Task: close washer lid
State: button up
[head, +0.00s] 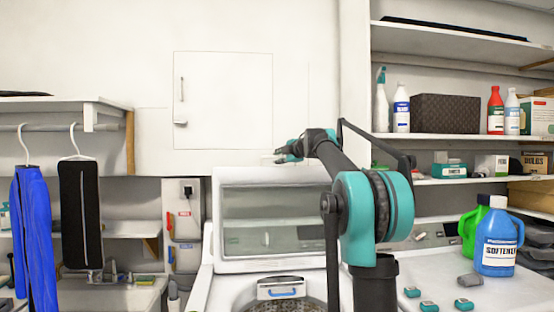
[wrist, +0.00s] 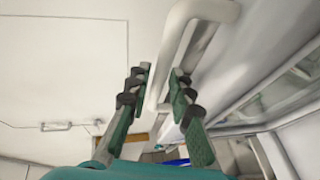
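The white washer lid (head: 236,178) stands raised in the head view, with a large window in it. The open washer tub (head: 258,296) shows below it. My gripper (head: 280,155) is at the lid's top edge, near a small white handle there. In the wrist view, my gripper (wrist: 160,74) has its two green fingers apart. The white bar handle (wrist: 182,50) extends from beyond the fingertips into the gap between them. I cannot tell whether a finger touches it. My arm hides the lid's right part in the head view.
A wall cabinet (head: 223,100) is behind the gripper. Shelves (head: 450,137) with bottles and boxes are at the right. Softener (head: 497,252) and a green jug (head: 470,230) stand right of the washer, near small teal items. Clothes (head: 36,230) hang at left.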

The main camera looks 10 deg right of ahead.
jog(key=shift+w+a+f, duration=0.15)
jog(key=shift+w+a, duration=0.1)
jog(key=shift+w, duration=0.25)
grip_shut()
